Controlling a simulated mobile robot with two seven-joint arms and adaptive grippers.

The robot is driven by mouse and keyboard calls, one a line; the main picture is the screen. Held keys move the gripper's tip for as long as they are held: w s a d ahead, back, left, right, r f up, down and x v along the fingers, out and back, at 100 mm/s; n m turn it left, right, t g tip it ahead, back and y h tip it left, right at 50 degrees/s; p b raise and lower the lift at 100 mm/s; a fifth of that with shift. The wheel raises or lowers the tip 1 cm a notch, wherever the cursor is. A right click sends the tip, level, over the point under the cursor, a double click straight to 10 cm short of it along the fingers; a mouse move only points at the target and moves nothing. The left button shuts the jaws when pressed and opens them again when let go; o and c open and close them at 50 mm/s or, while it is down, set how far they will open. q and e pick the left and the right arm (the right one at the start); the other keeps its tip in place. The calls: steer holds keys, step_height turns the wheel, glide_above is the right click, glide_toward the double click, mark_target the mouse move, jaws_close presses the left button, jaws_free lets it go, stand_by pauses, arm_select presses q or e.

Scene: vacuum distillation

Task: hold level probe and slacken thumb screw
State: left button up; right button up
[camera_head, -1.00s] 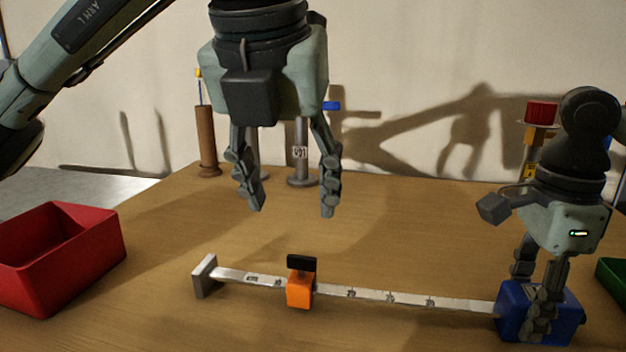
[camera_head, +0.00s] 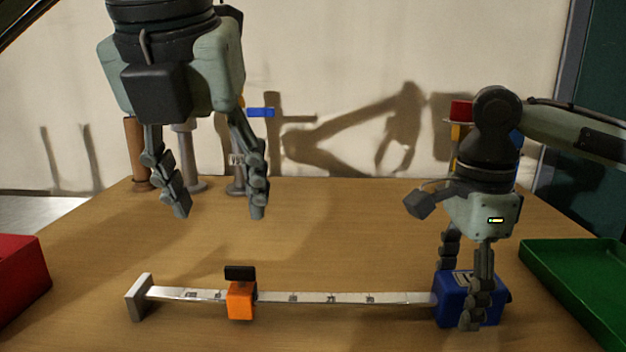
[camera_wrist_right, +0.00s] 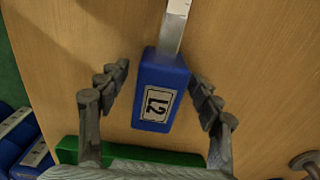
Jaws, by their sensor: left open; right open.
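The level probe lies along the table. It has a blue block (camera_head: 461,300) at its right end, a pale marked bar (camera_head: 350,298) and a grey end plate (camera_head: 139,297) at its left. An orange slider (camera_head: 240,301) with a black thumb screw (camera_head: 240,273) on top sits on the bar. My right gripper (camera_head: 457,296) is open, with its fingers down on either side of the blue block. In the right wrist view the block (camera_wrist_right: 161,83), labelled L2, lies between the spread fingers with gaps. My left gripper (camera_head: 218,214) is open and empty, above and behind the slider.
A red bin (camera_head: 22,283) stands at the left and a green tray (camera_head: 580,285) at the right. Behind stand a brown cylinder (camera_head: 136,155), grey posts (camera_head: 190,160) and a red-topped item (camera_head: 461,110). The table between probe and posts is clear.

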step_height(320, 180, up, 12)
stand_by(0.5)
